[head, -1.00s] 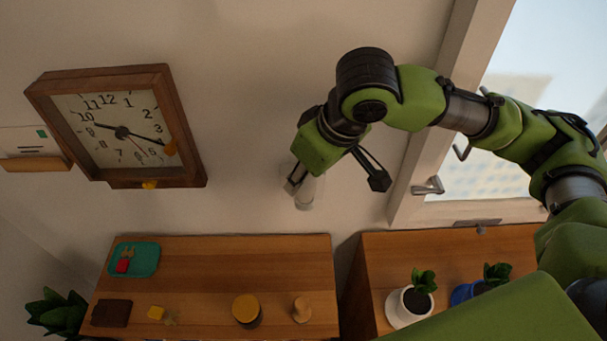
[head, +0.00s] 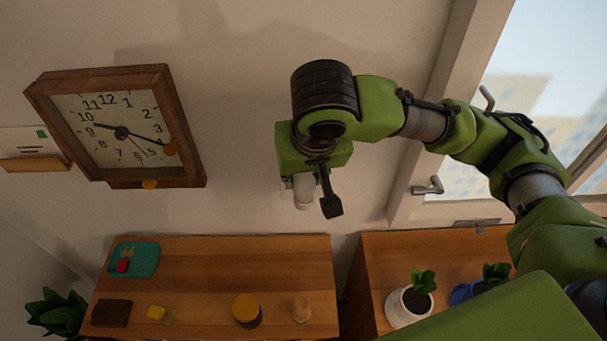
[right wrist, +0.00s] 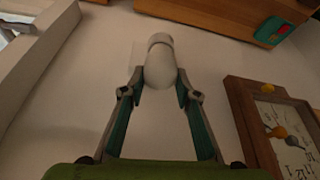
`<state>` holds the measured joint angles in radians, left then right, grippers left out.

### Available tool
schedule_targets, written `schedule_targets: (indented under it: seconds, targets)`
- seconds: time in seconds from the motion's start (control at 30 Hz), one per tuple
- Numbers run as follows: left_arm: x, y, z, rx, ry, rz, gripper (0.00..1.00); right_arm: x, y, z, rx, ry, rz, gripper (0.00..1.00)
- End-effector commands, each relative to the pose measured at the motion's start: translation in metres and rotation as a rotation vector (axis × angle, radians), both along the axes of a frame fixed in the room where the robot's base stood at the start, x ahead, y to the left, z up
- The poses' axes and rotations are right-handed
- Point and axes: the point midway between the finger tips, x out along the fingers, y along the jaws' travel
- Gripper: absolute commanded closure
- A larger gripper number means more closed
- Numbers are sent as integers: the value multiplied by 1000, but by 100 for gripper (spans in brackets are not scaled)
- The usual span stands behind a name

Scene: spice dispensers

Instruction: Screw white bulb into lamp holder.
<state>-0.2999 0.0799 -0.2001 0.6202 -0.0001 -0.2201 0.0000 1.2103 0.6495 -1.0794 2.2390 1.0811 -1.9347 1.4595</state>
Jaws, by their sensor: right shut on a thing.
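The white bulb (right wrist: 158,74) sits between the fingertips of my right gripper (right wrist: 159,93) in the right wrist view, its rounded end toward the camera. My right gripper is shut on it. A pale cylindrical piece (right wrist: 160,40), apparently the lamp holder, lines up with the bulb's far end. I cannot tell how far the bulb is in it. In the head view, my right gripper (head: 308,194) is close to the wall above the shelf, with a white piece (head: 303,192) at its fingers, partly hidden. My left gripper is not in view.
A framed clock (head: 122,129) hangs on the wall at left. A wooden cabinet top (head: 200,275) below holds a teal tray (head: 145,258), a yellow-lidded jar (head: 246,308) and small items. A potted plant (head: 409,303) stands at right, below a window.

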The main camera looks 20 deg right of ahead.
Motion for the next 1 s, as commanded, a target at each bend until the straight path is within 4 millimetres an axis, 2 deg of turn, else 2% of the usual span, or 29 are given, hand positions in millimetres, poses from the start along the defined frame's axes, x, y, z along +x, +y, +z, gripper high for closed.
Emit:
schedule_targets:
  seconds: [0.13, 0.37, 0.4, 0.43, 0.8, 1.0]
  targets:
    - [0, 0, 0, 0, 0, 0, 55, 1, 0, 1, -2, -4, -116, 100]
    - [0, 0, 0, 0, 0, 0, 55, 1, -1, 2, -2, -5, -137, 100]
    - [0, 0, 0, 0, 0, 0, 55, 1, -1, 2, -2, -5, -137, 60]
    - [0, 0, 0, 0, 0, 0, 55, 1, -1, 2, -2, -5, -136, 53]
    - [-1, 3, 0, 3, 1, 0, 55, 0, 0, 1, -1, -2, -131, 51]
    - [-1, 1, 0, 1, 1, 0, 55, -4, 1, 17, -1, -6, -130, 51]
